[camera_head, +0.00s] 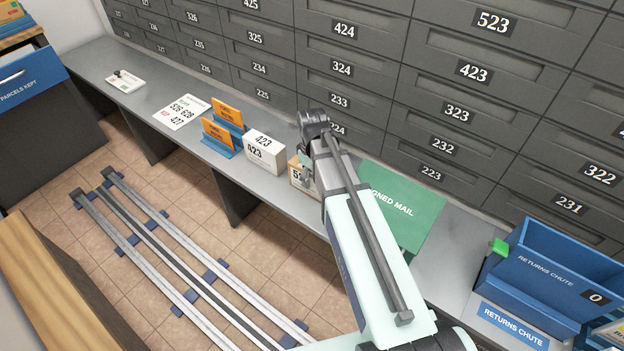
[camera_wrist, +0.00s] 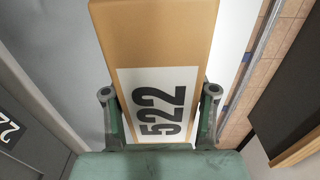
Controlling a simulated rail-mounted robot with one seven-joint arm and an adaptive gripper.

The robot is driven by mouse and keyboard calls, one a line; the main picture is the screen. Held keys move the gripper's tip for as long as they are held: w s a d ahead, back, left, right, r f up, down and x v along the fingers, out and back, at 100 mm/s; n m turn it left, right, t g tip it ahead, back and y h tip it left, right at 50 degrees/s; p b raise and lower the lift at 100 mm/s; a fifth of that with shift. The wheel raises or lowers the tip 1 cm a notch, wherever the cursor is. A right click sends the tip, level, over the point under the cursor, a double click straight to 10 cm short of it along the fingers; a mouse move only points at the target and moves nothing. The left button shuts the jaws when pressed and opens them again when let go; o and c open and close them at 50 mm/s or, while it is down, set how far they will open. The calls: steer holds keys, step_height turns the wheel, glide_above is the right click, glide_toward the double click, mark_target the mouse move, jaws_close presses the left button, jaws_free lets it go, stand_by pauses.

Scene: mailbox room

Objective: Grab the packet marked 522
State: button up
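The packet marked 522 (camera_wrist: 157,100) is a tan box with a white label. In the wrist view it stands between the two fingers of my gripper (camera_wrist: 158,95), one finger close along each side. I cannot tell whether both fingers press on it. In the head view the packet (camera_head: 296,174) shows only in part, with a "5" visible, on the grey counter. My gripper (camera_head: 304,165) and arm hide the rest of it.
A white box marked 423 (camera_head: 264,153) stands just left of the packet, then orange cards in blue holders (camera_head: 218,134) and a number sheet (camera_head: 180,112). A green mat (camera_head: 405,205) lies right of my arm. A blue returns chute (camera_head: 550,270) is farther right. Mailboxes (camera_head: 345,70) line the back.

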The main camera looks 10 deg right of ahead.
steer(key=shift+c, duration=1)
steer(key=shift+r, duration=0.1)
